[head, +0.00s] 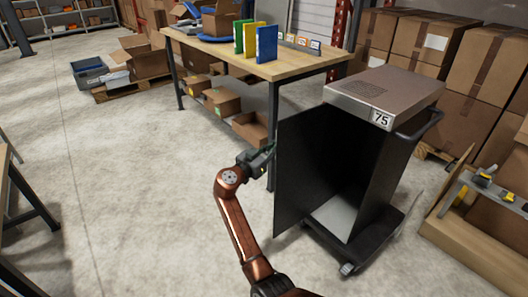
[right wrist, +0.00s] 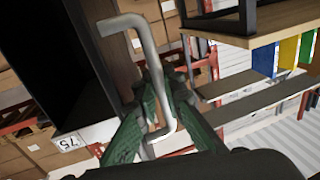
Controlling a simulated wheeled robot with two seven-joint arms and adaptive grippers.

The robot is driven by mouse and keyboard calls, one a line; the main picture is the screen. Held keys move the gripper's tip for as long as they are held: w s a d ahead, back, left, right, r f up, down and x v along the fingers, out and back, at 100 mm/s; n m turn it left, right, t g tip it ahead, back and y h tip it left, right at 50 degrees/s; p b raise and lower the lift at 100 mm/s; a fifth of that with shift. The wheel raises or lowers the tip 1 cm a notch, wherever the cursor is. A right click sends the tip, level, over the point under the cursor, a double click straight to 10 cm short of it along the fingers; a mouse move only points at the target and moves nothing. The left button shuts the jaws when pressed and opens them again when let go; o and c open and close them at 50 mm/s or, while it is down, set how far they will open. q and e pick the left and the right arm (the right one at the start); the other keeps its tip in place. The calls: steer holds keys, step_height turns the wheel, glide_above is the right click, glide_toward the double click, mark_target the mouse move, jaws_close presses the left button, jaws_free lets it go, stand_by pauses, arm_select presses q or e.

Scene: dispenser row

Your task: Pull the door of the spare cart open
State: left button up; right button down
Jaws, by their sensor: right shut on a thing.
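The spare cart (head: 385,92), marked 75, stands right of centre in the head view with a grey top. Its dark door (head: 298,168) is swung out wide to the left, and the empty-looking dark inside shows. My right gripper (head: 264,160) is at the door's outer edge. In the right wrist view my right gripper's green fingers (right wrist: 158,95) are shut around the bent grey door handle (right wrist: 135,24). The cart's 75 label (right wrist: 68,142) shows at lower left there. In the head view the gripper hides the handle. My left gripper is not in view.
A wooden workbench (head: 285,67) with coloured binders (head: 266,45) stands behind the door, its front leg close to it. Stacked cartons (head: 430,45) are behind the cart. A low wooden crate (head: 475,250) is at right. The floor left of my arm is clear.

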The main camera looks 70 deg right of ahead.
steer(key=shift+d+m+g, duration=0.4)
steer(key=shift+d+g, duration=0.2)
steer(key=shift+d, duration=0.05)
steer(key=c, duration=2.4)
jaws_free()
steer(key=shift+o, duration=0.5)
steer(key=shift+s+d, duration=0.1)
steer(key=shift+w+a, duration=0.3)
steer(key=shift+w, duration=0.15)
steer(key=v, duration=1.2)
steer(key=shift+r, duration=0.2)
